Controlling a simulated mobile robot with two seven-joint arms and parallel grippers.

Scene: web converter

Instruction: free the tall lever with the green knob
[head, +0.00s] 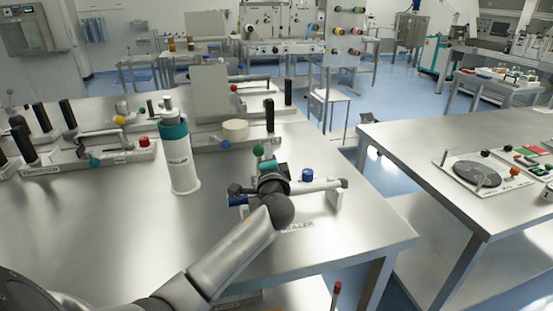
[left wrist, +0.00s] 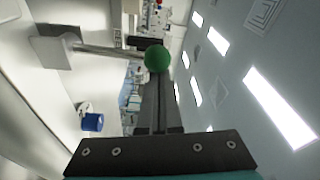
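The green knob (head: 258,151) shows just above my left gripper (head: 268,168) at the fixture near the front table's right end. In the left wrist view the green knob (left wrist: 157,58) tops a pale metal lever shaft (left wrist: 105,51) that runs from a grey block. My left gripper (left wrist: 158,80) has its dark fingers together, with the tips at the knob; I cannot tell whether they touch it. A blue knob (head: 308,175) stands right of the gripper; it also shows in the left wrist view (left wrist: 93,122). My wrist hides part of the fixture. My right gripper is not in view.
A white bottle with a teal band (head: 178,150) stands left of my arm. Other fixtures with black handles (head: 69,114) and a red knob (head: 143,142) fill the table's left and back. A second table (head: 430,150) stands right across a gap.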

